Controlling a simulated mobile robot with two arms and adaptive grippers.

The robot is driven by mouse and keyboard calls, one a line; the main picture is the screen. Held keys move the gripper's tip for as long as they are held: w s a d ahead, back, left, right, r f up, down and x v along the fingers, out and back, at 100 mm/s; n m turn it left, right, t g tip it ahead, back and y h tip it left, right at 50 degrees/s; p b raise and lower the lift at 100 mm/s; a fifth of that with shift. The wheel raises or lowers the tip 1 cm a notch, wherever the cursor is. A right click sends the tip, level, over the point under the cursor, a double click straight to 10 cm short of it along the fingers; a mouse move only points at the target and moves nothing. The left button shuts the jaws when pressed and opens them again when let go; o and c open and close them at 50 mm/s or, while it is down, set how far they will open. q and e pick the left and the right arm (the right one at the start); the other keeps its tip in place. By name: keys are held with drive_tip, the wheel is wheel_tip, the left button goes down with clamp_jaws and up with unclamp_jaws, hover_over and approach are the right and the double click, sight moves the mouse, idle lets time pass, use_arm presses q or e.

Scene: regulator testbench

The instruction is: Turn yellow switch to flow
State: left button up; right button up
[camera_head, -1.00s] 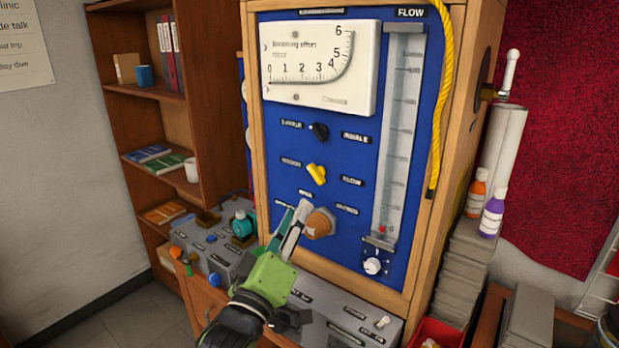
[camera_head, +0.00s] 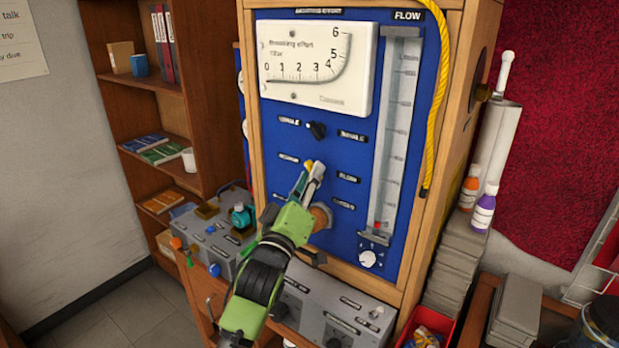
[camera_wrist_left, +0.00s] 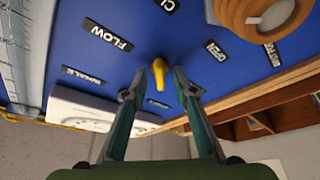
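The yellow switch (camera_wrist_left: 158,68) is on the blue panel (camera_head: 335,230). In the wrist view it shows between the two fingertips of my left gripper (camera_wrist_left: 160,82). The fingers are apart, with a gap on each side of the switch. In the head view my left gripper (camera_head: 312,172) is at the panel and mostly hides the switch. The FLOW label beside the switch (camera_head: 348,179) is to the right in the head view; it also shows in the wrist view (camera_wrist_left: 112,37). I see no right gripper.
A black knob (camera_head: 316,130) is above the gripper, and an orange-brown round knob (camera_head: 321,216) is close below. A clear flow tube (camera_head: 395,130) and a yellow rope (camera_head: 436,100) are to the right. Grey control boxes (camera_head: 340,312) stand in front of the panel.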

use_arm(q)
clamp_jaws()
